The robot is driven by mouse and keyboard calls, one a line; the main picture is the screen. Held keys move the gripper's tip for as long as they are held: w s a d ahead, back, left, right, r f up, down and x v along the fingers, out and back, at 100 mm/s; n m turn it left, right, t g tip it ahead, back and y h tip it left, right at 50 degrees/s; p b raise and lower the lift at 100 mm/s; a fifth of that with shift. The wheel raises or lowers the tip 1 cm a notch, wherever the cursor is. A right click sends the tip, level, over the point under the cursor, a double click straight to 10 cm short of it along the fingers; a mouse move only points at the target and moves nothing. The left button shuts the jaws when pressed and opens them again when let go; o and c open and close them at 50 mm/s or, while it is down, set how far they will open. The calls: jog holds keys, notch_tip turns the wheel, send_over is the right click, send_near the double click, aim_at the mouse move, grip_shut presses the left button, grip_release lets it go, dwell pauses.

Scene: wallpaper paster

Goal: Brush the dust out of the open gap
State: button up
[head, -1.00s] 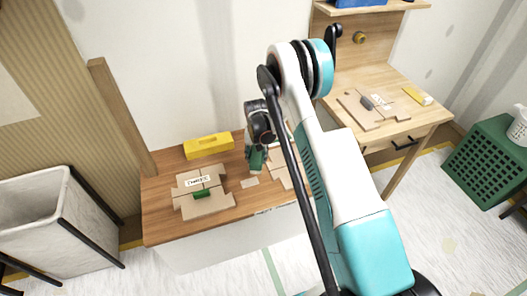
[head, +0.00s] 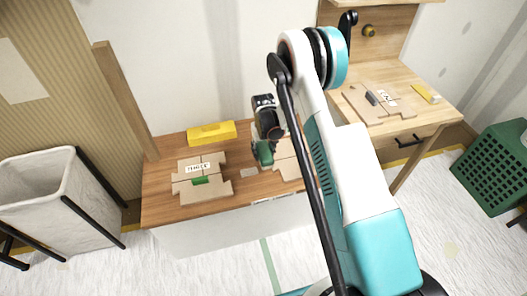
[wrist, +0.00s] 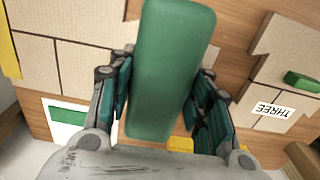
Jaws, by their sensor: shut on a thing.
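My gripper (wrist: 163,100) is shut on a long green block (wrist: 168,65), held between its dark teal finger pads. In the head view the gripper (head: 264,150) is above the low wooden table, between two panels of tan pieces. The left panel (head: 205,191) has a white label and a small green piece (head: 200,180). I cannot tell whether the block touches anything, and no dust is clearly visible.
A yellow block (head: 211,133) lies at the table's back. A desk (head: 418,113) at right holds another labelled panel (head: 382,102). A pale bin (head: 45,195) stands left, a green crate (head: 493,170) right.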

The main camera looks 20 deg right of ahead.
notch_tip(320, 180, down, 2)
jog(key=shift+b, duration=0.6)
jog(key=shift+f, duration=2.15)
jog(key=shift+r, duration=0.1)
